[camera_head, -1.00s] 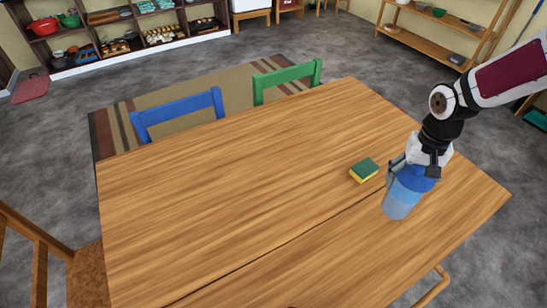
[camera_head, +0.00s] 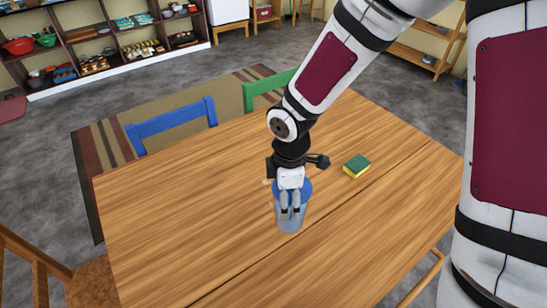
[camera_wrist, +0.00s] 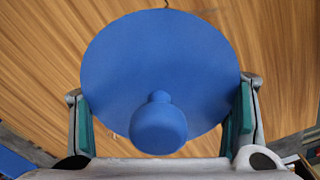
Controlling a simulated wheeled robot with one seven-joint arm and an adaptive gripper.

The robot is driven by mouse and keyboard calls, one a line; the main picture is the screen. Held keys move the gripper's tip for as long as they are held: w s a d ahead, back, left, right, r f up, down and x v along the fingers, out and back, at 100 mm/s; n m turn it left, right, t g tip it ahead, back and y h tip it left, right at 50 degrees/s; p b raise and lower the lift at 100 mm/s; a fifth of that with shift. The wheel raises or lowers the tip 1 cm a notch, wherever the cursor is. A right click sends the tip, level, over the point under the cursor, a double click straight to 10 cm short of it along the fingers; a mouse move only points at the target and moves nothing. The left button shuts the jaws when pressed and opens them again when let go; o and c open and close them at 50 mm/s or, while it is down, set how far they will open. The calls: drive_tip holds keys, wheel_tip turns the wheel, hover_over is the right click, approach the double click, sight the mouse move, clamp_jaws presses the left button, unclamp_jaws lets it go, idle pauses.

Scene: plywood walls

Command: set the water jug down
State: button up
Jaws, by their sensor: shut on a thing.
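The water jug (camera_head: 289,219) is a clear bluish vessel with a blue lid, upright over the middle of the wooden table (camera_head: 200,200). My gripper (camera_head: 290,203) is shut on the jug from above and behind, with its fingers at the jug's upper part. In the wrist view the round blue lid (camera_wrist: 160,60) with its knob fills the middle, and a finger of my gripper (camera_wrist: 165,115) lies on each side. Whether the jug's base touches the table cannot be told.
A green and yellow sponge (camera_head: 356,166) lies on the table to the right of the jug. A blue chair (camera_head: 172,122) and a green chair (camera_head: 262,92) stand at the far edge. The table's left part is bare.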

drive_tip(key=s+a+n, duration=0.6)
drive_tip(key=s+n, duration=0.3)
drive_tip(key=n, duration=0.4)
drive_tip(key=w+f+p, duration=0.1)
drive_tip(key=w+f, duration=0.1)
drive_tip(key=w, duration=0.5)
drive_tip(key=w+d+f+p, duration=0.1)
drive_tip(key=w+f, duration=0.1)
drive_tip(key=w, duration=0.6)
drive_tip(key=shift+w+f, duration=0.25)
drive_tip(key=shift+f, duration=0.1)
drive_tip(key=o, duration=1.9)
drive_tip(key=r, duration=1.2)
drive_tip(key=shift+d+b, duration=0.25)
drive_tip(key=shift+b, duration=0.1)
